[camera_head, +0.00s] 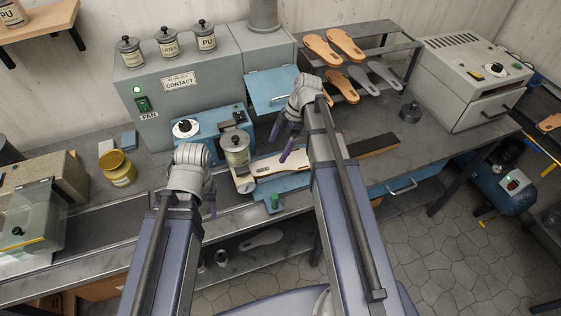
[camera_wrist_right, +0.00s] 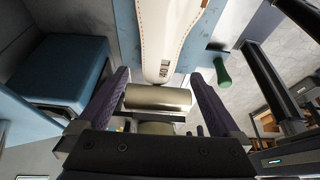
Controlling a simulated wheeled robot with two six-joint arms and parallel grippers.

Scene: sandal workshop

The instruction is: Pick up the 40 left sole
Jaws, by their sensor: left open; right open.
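A cream sole (camera_head: 279,164) lies on the blue bed of the press in the middle of the bench. In the right wrist view the cream sole (camera_wrist_right: 170,30) has a dark size mark near its rounded end; it seems to begin with 40, but I cannot read the rest surely. My right gripper (camera_head: 282,142) is open above and behind the sole, touching nothing that I can see. A metal roller (camera_wrist_right: 157,98) shows between its fingers, by the sole's end. My left gripper (camera_head: 206,195) is open and empty, left of the press; its fingers are mostly hidden.
A green knob (camera_head: 274,202) stands at the bed's front. Tan soles (camera_head: 322,50) and grey soles (camera_head: 383,75) lie on the rack behind. A yellow jar (camera_head: 117,168) stands at left.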

